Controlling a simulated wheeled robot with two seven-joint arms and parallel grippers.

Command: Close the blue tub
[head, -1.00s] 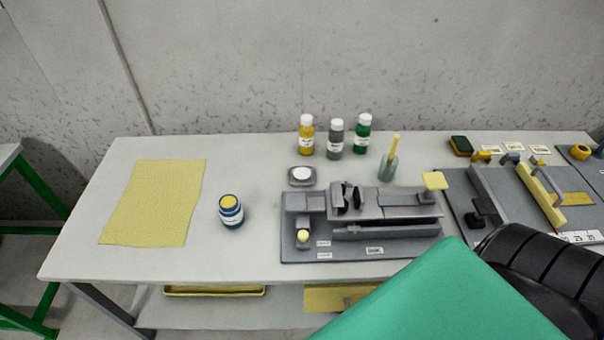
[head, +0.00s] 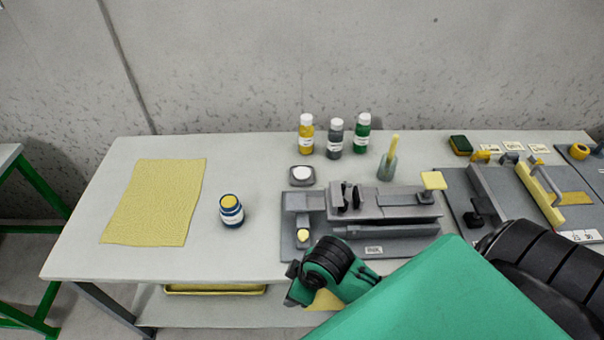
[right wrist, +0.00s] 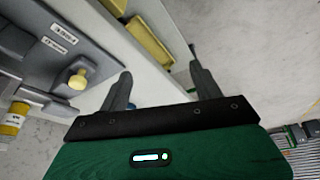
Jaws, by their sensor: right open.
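The blue tub (head: 231,212) stands upright on the left-middle of the table in the head view. It has a white label band and a yellow round top; I cannot tell whether that is its contents or a cover. A white round disc (head: 302,173) sits on a small grey dish behind the grey fixture; it may be a lid. My right arm reaches in from the lower right, with its green and black wrist part by the fixture's front edge. My right gripper (right wrist: 160,70) is open and empty in the right wrist view. My left gripper is out of view.
A grey fixture (head: 375,250) with a yellow knob (head: 303,236) stands right of the tub. Bottles (head: 336,139) and a brush in a holder (head: 388,166) stand behind it. A yellow mat (head: 155,203) lies left. The table around the tub is clear.

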